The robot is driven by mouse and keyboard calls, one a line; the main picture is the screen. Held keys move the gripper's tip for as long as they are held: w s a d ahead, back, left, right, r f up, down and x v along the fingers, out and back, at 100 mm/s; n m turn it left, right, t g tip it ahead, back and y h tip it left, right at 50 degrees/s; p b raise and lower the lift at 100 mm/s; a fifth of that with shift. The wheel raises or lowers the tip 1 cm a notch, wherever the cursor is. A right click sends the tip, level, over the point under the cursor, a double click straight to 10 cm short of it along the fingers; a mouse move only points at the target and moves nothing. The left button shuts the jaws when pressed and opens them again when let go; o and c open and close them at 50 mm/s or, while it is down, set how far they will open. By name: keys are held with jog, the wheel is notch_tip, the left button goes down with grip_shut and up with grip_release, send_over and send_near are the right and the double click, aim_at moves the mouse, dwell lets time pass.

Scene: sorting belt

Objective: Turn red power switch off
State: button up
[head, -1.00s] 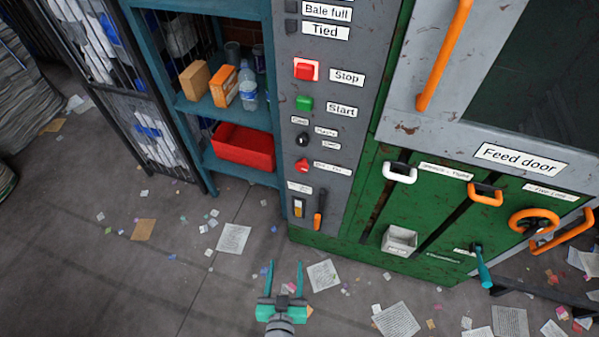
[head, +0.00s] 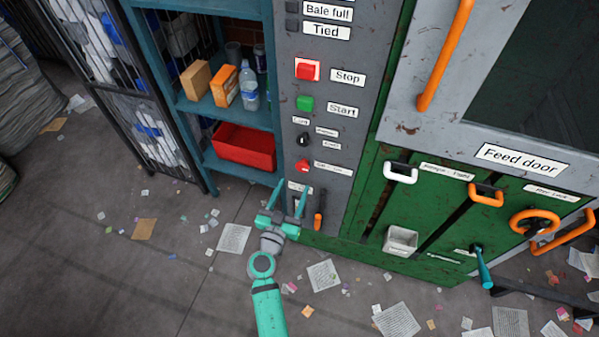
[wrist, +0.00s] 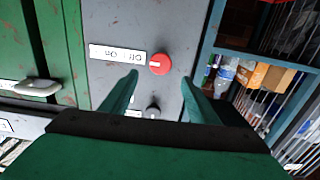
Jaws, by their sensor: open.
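The red power switch is a small red rotary knob (head: 303,166) low on the grey control panel (head: 345,95). My gripper (head: 292,190) is open and empty, just below the knob in the head view. In the wrist view my gripper's fingers (wrist: 159,80) are spread to either side of the line to the knob. I see no contact.
A red Stop button (head: 307,69), a green Start button (head: 304,103) and a black knob (head: 303,140) are above the switch. An orange lever (head: 318,220) is below. A blue shelf (head: 228,107) with a red bin (head: 243,146) stands left. Paper scraps litter the floor.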

aim_at(301, 168)
jog(key=x, duration=0.6)
jog(key=shift+w, duration=0.3)
jog(key=shift+w+d, duration=0.3)
jog(key=shift+w, duration=0.05)
jog(key=shift+w+a, duration=0.1)
jog(key=c, duration=1)
